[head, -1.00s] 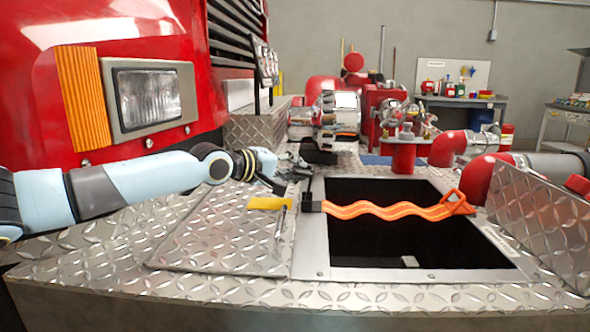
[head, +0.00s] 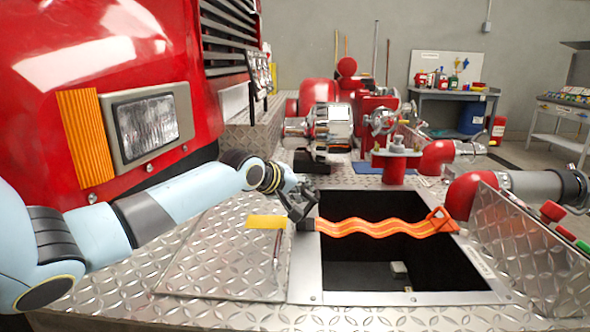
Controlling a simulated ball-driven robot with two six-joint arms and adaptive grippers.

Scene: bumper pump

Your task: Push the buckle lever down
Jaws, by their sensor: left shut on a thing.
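The dark buckle (head: 305,225) sits at the left edge of the open well, at the end of an orange wavy strap (head: 385,229). The strap spans the well to an orange triangular hook (head: 440,220) on the right. My left gripper (head: 301,213) is at the buckle, shut on what looks like its dark lever. The fingers hide most of the lever, so its exact angle is unclear. A yellow tab (head: 266,222) lies on the plate left of the buckle. My right gripper is not in view.
The well (head: 365,272) is open and dark, with a small pale block (head: 399,268) inside. A raised tread-plate lid (head: 525,245) stands on the right. Red pipes and a chrome pump (head: 330,125) are behind. The red truck front with its headlight (head: 147,125) is at left.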

